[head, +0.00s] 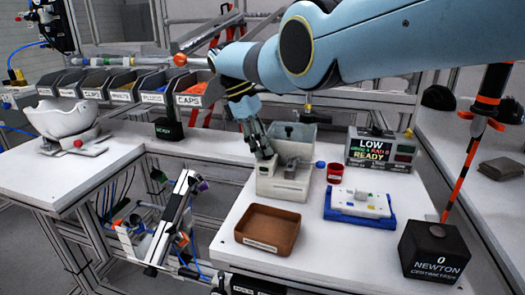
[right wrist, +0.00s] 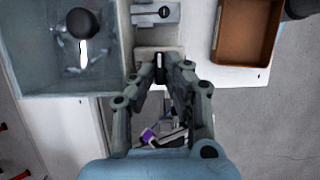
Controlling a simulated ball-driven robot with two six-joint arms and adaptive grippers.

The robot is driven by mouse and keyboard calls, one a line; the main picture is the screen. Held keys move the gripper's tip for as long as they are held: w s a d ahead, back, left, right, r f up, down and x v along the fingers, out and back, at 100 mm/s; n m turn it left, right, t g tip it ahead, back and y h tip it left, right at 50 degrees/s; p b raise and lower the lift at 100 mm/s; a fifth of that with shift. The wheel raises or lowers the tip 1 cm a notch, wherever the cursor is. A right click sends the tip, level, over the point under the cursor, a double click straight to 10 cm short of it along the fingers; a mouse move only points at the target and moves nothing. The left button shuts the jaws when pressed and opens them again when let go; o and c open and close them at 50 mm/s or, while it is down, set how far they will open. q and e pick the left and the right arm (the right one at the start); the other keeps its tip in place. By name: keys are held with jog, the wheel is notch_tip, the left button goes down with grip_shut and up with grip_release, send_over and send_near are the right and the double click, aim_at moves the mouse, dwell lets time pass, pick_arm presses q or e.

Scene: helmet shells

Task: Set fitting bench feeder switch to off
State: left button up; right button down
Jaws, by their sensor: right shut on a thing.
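The feeder (head: 283,188) is a pale beige box with a grey open hopper (head: 297,137) behind it, on the white fitting bench. My right gripper (head: 264,155) reaches down from above to the feeder's left top side. In the right wrist view its fingertips (right wrist: 160,76) are closed around a small dark lever, the feeder switch (right wrist: 159,62), on a light plate. The fingers partly hide the lever, so I cannot tell its setting. The hopper (right wrist: 70,70) also shows at the left of that view. My left gripper is not seen.
A brown tray (head: 268,230), a red cup (head: 335,172), a blue tray (head: 360,217) with white parts, a display box (head: 382,150) and a black Newton box (head: 435,250) stand on the bench. Part bins (head: 190,95) line the back left. A gap lies left of the bench.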

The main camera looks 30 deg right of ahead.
dwell(0.4)
jog(key=c, duration=1.4)
grip_release()
jog(key=shift+r, duration=0.1)
jog(key=shift+r, duration=0.1)
